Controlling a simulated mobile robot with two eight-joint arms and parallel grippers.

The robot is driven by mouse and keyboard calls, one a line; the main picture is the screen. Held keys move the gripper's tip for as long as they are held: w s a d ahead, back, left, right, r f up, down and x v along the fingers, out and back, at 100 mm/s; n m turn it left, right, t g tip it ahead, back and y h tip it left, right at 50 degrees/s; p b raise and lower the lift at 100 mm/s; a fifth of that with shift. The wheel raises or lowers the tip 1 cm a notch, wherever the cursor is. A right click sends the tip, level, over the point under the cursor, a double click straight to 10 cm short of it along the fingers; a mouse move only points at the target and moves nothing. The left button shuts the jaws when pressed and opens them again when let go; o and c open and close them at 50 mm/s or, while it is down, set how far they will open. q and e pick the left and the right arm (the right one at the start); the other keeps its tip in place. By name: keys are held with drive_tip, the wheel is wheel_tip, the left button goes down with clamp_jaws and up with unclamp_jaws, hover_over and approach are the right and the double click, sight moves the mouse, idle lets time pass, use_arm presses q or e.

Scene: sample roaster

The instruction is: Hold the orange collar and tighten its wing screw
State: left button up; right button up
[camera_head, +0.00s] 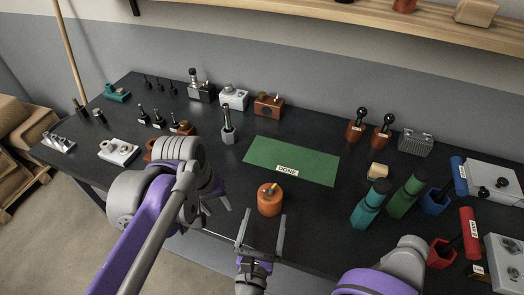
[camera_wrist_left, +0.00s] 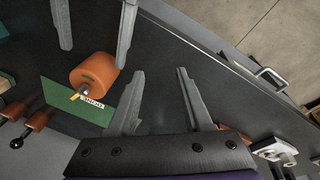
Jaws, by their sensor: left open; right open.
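The orange collar (camera_head: 269,201) stands on the dark bench in front of the green mat. A small brass-coloured piece, apparently its wing screw (camera_head: 272,187), shows at its top; it also shows in the left wrist view (camera_wrist_left: 77,95). My right gripper (camera_head: 263,219) is open, its fingers pointing at the collar from the near side, one toward each side. I cannot tell whether they touch it. My left gripper (camera_head: 218,198) is open and empty, left of the collar.
The green mat (camera_head: 292,159) marked DONE is empty. Green bottle-like tools (camera_head: 371,204) stand to the right, with a wooden block (camera_head: 377,171) behind. A grey-tipped post (camera_head: 228,125) and several small fixtures stand at the back left.

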sight(272, 186)
use_arm(q)
drive_tip(key=w+d+r+n+g+h, duration=0.1)
drive_tip(key=w+d+r+n+g, duration=0.3)
drive_tip(key=w+d+r, duration=0.5)
drive_tip(key=shift+w+d+g, duration=0.5)
drive_tip(key=shift+w, duration=0.1)
use_arm(e)
drive_tip(key=w, duration=0.3)
drive_tip(key=w+d, duration=0.1)
drive_tip(key=w, duration=0.6)
drive_tip(key=shift+w+d, duration=0.3)
drive_tip(key=shift+d, duration=0.1)
use_arm(q)
drive_tip(key=shift+r, duration=0.1)
use_arm(e)
drive_tip(key=shift+c, duration=0.3)
drive_tip(key=c, duration=1.4)
drive_tip(key=o, duration=1.5)
drive_tip(key=shift+c, duration=0.2)
use_arm(q)
drive_tip(key=shift+r, duration=0.1)
use_arm(e)
drive_tip(key=shift+r, duration=0.25)
